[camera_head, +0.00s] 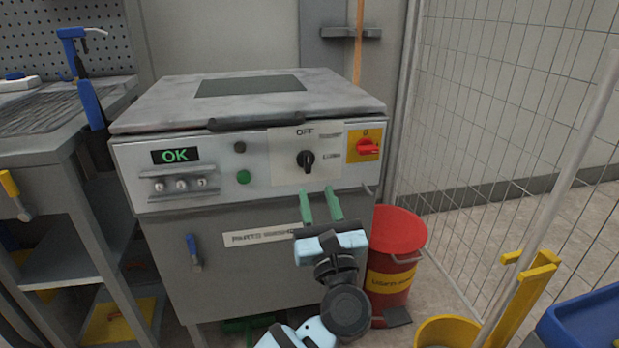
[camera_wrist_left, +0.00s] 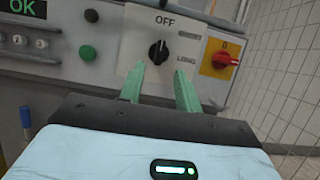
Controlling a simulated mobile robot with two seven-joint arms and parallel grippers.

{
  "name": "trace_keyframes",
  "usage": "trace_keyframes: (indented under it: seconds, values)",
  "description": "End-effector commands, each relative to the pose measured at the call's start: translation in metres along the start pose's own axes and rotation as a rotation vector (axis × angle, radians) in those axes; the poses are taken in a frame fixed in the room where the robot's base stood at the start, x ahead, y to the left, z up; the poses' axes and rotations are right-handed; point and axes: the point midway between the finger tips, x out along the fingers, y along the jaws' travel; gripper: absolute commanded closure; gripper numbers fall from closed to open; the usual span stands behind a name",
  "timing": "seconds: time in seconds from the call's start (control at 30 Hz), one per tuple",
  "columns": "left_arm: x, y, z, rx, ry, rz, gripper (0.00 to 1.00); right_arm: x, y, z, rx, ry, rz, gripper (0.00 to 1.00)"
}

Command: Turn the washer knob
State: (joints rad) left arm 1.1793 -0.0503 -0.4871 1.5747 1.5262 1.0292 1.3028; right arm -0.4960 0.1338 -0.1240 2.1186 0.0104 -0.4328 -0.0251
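The parts washer (camera_head: 250,145) is a grey cabinet with a front control panel. Its black knob (camera_head: 306,160) sits on a light plate below the word OFF, and its pointer looks roughly upright. The knob also shows in the left wrist view (camera_wrist_left: 158,52), ahead of the fingers. My left gripper (camera_head: 320,204) has two green fingers, open and empty, pointing at the panel just below the knob. In the left wrist view the fingertips (camera_wrist_left: 160,80) are apart, below the knob and not around it. My right gripper is not in view.
A red rotary switch (camera_head: 368,148) on a yellow plate is right of the knob, and a green button (camera_head: 243,177) is left. A red bin (camera_head: 398,235) stands right of the washer. A workbench (camera_head: 60,125) is at left and a mesh fence (camera_head: 500,110) at right.

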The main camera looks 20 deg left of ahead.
Motion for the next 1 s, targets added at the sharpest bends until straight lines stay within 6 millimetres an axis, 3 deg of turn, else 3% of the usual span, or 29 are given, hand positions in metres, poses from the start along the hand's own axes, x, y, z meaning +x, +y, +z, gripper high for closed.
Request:
trace_keyframes:
  seconds: [0.23, 0.7, 1.0]
  values:
    - [0.006, 0.0, 0.002, -0.004, -0.002, 0.002, 0.66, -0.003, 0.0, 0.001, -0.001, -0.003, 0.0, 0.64]
    - [0.068, 0.001, 0.001, 0.001, -0.003, 0.002, 0.66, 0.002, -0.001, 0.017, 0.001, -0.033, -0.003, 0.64]
    - [0.079, 0.001, 0.001, -0.001, -0.002, 0.001, 0.66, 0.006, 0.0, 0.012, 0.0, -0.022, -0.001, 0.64]
